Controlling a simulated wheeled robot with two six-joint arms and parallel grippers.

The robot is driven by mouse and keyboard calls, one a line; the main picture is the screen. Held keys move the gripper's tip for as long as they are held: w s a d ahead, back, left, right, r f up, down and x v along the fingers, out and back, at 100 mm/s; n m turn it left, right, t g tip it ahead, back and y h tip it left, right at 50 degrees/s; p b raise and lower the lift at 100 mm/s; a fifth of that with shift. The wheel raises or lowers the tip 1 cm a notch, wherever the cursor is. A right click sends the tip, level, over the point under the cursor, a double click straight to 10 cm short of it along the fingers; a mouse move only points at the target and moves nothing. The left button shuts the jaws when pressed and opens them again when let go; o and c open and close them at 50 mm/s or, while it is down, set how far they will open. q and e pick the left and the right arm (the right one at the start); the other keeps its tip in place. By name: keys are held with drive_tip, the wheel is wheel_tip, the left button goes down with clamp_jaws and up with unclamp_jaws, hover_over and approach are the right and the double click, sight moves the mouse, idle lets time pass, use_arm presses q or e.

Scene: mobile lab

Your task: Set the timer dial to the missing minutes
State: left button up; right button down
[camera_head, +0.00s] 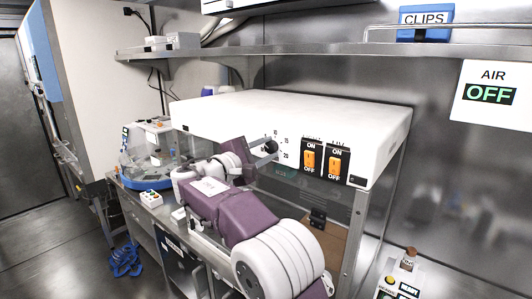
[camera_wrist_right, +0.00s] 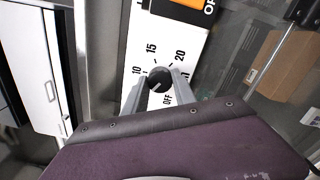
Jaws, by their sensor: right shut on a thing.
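The timer dial (camera_head: 270,147) is a dark round knob on the white front panel of the hood, with marks such as 10, 15 and 20 around it. In the right wrist view the dial (camera_wrist_right: 158,80) sits between the two grey fingers of my right gripper (camera_wrist_right: 158,88), which is shut on it. The marks 10, 15, 20 and OFF show around the knob there. Its pointer is too small to read surely. In the head view my right gripper (camera_head: 262,156) reaches the dial from the lower left. My left gripper is not in view.
Two orange switches (camera_head: 309,159) (camera_head: 335,166) with ON and OFF labels are right of the dial. An AIR sign (camera_head: 491,94) reading OFF hangs on the wall. A blue CLIPS box (camera_head: 425,22) is on the shelf. A brown box (camera_wrist_right: 288,68) is behind the hood's glass.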

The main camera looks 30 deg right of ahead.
drive_tip(key=shift+r, duration=0.1)
drive_tip(key=c, duration=1)
unclamp_jaws()
drive_tip(key=shift+s+a, duration=0.1)
drive_tip(key=shift+a, duration=0.1)
drive_tip(key=b+v, duration=0.2)
drive_tip(key=v, duration=0.6)
drive_tip(key=shift+s+a, duration=0.2)
drive_tip(key=shift+a, duration=0.05)
